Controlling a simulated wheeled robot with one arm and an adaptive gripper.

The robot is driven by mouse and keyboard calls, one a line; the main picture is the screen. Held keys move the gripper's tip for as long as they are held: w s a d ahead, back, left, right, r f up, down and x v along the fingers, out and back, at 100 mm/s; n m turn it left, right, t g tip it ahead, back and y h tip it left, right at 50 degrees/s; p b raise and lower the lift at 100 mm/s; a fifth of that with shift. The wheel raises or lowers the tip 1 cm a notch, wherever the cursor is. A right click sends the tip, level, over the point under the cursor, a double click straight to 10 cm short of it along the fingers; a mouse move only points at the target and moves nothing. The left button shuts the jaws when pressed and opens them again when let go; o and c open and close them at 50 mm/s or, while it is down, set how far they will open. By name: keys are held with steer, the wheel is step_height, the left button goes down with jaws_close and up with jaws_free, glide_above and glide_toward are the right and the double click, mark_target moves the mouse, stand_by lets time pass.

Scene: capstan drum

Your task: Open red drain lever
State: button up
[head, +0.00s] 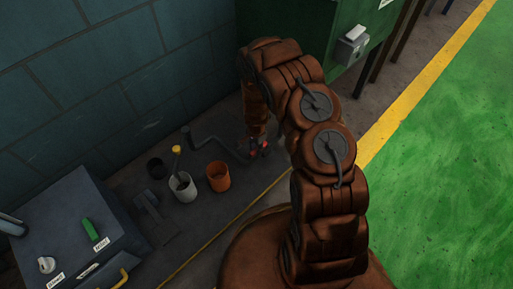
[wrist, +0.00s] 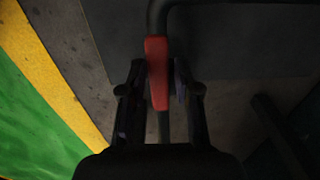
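The red drain lever (wrist: 157,72) shows in the wrist view, on a dark pipe that runs up from it and bends right. My gripper (wrist: 160,82) has one finger on each side of the lever. The left finger is very close to it, and I cannot tell whether they touch. A narrow gap shows between the lever and the right finger, so the gripper looks open around it. In the head view, small red parts of the lever (head: 265,143) show at the end of my arm, by the dark bent pipe (head: 220,146). My fingertips are hard to make out there.
A dark box (head: 75,215) is at lower left, a green cabinet (head: 290,25) behind. Green floor (head: 440,190) is clear on the right.

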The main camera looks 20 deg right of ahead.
steer(key=shift+o, duration=1)
steer(key=shift+r, duration=0.1)
step_height(320, 180, up, 12)
stand_by(0.5)
